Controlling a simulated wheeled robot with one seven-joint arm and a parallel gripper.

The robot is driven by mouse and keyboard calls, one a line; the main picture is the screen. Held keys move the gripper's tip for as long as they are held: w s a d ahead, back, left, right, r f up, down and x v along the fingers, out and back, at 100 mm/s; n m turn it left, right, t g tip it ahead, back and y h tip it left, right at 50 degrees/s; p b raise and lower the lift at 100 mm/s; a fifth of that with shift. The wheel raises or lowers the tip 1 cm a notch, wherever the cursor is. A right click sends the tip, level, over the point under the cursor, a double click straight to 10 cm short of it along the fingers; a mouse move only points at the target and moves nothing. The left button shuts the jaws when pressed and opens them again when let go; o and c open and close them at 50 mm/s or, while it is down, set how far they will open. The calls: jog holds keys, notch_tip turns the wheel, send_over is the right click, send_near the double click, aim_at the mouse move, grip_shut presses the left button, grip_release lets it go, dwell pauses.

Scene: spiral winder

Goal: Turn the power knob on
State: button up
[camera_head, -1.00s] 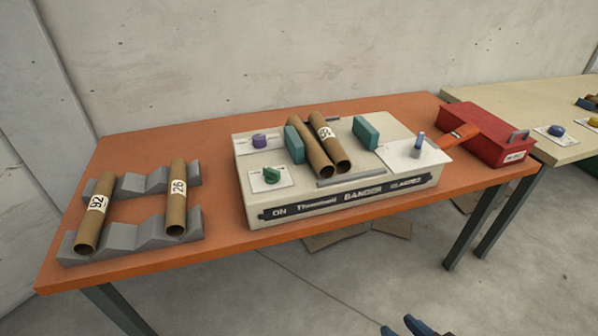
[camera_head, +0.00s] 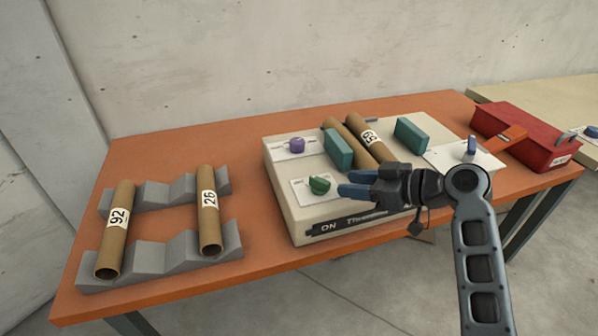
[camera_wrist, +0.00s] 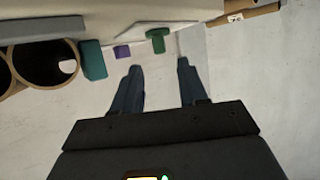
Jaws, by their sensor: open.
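The winder box (camera_head: 292,215) is cream, with a black front strip reading "ON" below its front-left corner. A green knob (camera_head: 319,185) stands on a white plate at that corner. A purple knob (camera_head: 297,145) is behind it, and a blue knob (camera_head: 472,146) is at the right end. Which one is the power knob is not clearly labelled. My gripper (camera_head: 346,183) is open and empty, its blue fingers pointing left at the green knob, a short gap away. In the wrist view, the green knob (camera_wrist: 157,38) lies ahead, between the lines of the two fingertips (camera_wrist: 159,67).
Two cardboard tubes (camera_head: 371,142) lie on the box between teal blocks (camera_head: 338,150). Grey racks (camera_head: 150,258) on the left hold tubes marked 92 (camera_head: 117,228) and 26 (camera_head: 209,213). A red box (camera_head: 540,146) stands at the right of the orange table (camera_head: 180,150).

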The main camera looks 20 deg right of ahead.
aim_at(323, 180)
jog(key=x, duration=0.5)
jog(key=p+x, duration=0.1)
jog(key=x, duration=0.2)
jog(key=shift+w+a+r, duration=0.2)
jog(key=shift+w+r, duration=0.05)
grip_shut()
